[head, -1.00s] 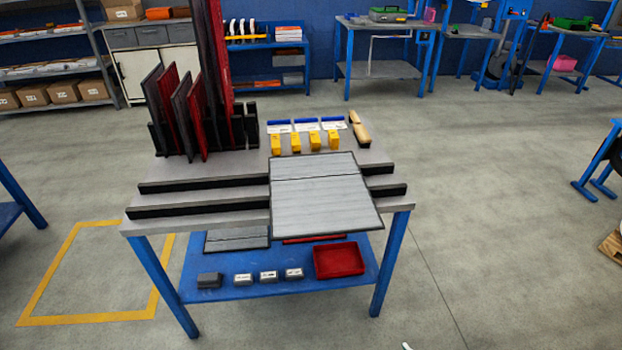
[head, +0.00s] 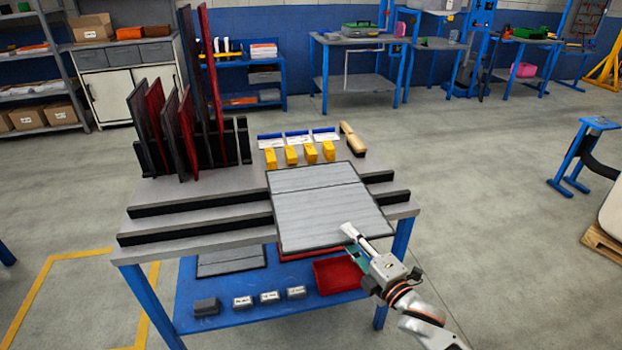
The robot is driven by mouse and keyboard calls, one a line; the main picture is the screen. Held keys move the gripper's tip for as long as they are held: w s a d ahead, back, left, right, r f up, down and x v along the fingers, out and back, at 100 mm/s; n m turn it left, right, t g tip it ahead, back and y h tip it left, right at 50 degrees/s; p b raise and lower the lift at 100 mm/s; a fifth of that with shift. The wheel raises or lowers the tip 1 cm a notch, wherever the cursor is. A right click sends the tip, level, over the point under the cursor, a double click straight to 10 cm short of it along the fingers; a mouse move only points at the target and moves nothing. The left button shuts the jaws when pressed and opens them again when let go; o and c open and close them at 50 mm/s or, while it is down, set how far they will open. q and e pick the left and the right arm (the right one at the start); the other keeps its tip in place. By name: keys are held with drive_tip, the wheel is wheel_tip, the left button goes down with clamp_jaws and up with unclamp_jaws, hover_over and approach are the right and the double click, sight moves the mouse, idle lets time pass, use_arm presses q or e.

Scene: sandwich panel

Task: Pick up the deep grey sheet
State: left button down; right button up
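A large flat grey sheet (head: 325,213) with a dark edge and a line across it lies on the workbench top (head: 205,190), its near edge at the bench's front. Dark grey sheets (head: 140,140) stand upright in the black slotted rack (head: 244,140) at the back left, among dark red ones (head: 157,125). Which sheet is the deep grey one, I cannot tell for sure. My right gripper (head: 350,232) is at the grey sheet's near right edge, overlapping it in the view. Whether it touches the sheet or is shut is unclear. My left gripper is out of view.
Black rails (head: 170,233) run across the bench. Yellow blocks (head: 291,155), blue-edged labels (head: 298,138) and a wooden-handled tool (head: 352,139) lie at the back. The lower blue shelf (head: 215,290) holds a red bin (head: 338,276), small boxes and another grey panel (head: 232,261).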

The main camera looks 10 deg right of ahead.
sight(336, 228)
drive_tip(key=x, duration=0.3)
drive_tip(key=a+x, duration=0.1)
drive_tip(key=x, duration=0.1)
drive_tip(key=shift+s+f+b, duration=0.1)
drive_tip(key=shift+f+b, duration=0.2)
clamp_jaws()
drive_tip(key=shift+r, duration=0.15)
